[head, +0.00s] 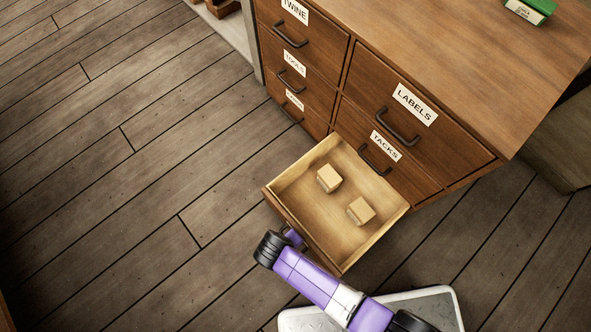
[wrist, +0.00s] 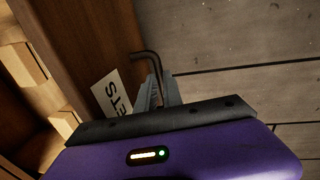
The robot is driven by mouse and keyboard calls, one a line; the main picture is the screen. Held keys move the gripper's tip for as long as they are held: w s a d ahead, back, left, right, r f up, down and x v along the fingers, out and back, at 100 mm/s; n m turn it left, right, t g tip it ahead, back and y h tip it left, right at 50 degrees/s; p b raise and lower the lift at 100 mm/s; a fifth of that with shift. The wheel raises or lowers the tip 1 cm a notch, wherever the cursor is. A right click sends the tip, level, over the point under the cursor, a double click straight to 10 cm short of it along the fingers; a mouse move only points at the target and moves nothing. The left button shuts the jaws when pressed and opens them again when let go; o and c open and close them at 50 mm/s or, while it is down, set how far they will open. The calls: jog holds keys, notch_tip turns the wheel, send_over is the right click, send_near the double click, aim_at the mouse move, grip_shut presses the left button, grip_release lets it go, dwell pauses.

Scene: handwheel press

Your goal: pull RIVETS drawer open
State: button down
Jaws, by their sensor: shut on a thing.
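The RIVETS drawer (head: 306,205) stands pulled out, lowest on the right side of the wooden cabinet, with its inside in plain view. Two small pale blocks (head: 328,178) (head: 360,210) sit in it. In the wrist view its front (wrist: 72,42) carries a label (wrist: 112,92) of which only the end "ETS" shows. My gripper (wrist: 158,92) is shut on the drawer's dark bar handle (wrist: 147,58).
Above the open drawer are the shut TACKS drawer (head: 400,173) and LABELS drawer (head: 440,130). Shut drawers, with TWINE (head: 318,45) on top, fill the left column. A green box (head: 530,9) stands on the cabinet top. Plank floor is clear at left.

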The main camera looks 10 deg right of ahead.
jog(key=c, duration=1.5)
grip_release()
notch_tip(320, 180, up, 8)
jog(key=a+p, duration=0.1)
jog(key=p, duration=0.3)
jog(key=shift+s+f, duration=0.15)
jog(key=shift+s, duration=0.25)
